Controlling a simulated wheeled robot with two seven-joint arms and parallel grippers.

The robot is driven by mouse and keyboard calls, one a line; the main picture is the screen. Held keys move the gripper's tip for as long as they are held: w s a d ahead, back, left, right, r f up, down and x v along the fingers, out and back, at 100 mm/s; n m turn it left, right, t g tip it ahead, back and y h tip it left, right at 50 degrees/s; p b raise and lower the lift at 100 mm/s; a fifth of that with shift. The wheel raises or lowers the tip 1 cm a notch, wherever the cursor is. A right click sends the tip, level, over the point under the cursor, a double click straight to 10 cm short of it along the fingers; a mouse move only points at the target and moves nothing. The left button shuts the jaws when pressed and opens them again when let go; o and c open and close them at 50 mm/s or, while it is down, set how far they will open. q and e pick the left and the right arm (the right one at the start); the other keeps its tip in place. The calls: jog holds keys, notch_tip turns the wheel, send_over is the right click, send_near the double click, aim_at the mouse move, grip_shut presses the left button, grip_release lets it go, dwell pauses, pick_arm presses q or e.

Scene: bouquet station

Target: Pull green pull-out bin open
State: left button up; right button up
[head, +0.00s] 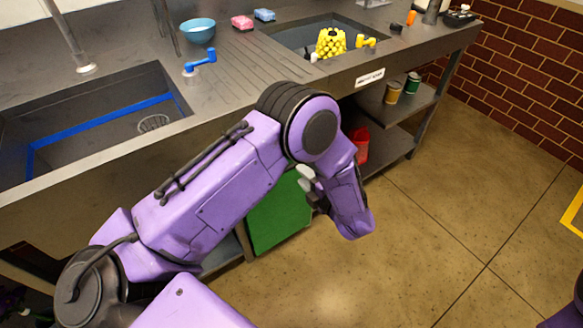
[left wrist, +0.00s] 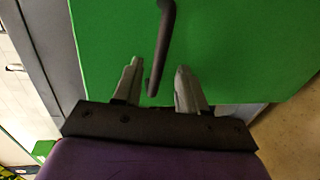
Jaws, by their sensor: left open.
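The green pull-out bin (head: 279,216) is under the counter, with its front panel partly hidden behind my left arm in the head view. The panel (left wrist: 240,50) fills much of the left wrist view, and a dark bar handle (left wrist: 162,50) stands out from it. My left gripper (left wrist: 157,75) is open in front of the panel. The end of the handle lies between its two fingers, with a gap on each side. In the head view the left gripper (head: 308,188) is close to the bin's right edge, partly hidden by the wrist. My right gripper is not in view.
Above is the steel counter (head: 240,60) with two sinks, a blue bowl (head: 198,30), sponges and a yellow object (head: 331,42). A red container (head: 361,145) and cups (head: 393,92) stand on the shelves to the right. The tiled floor in front is clear.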

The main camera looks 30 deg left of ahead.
pick_arm(q)
jog(key=x, duration=0.7)
jog(key=shift+c, duration=0.3)
grip_shut()
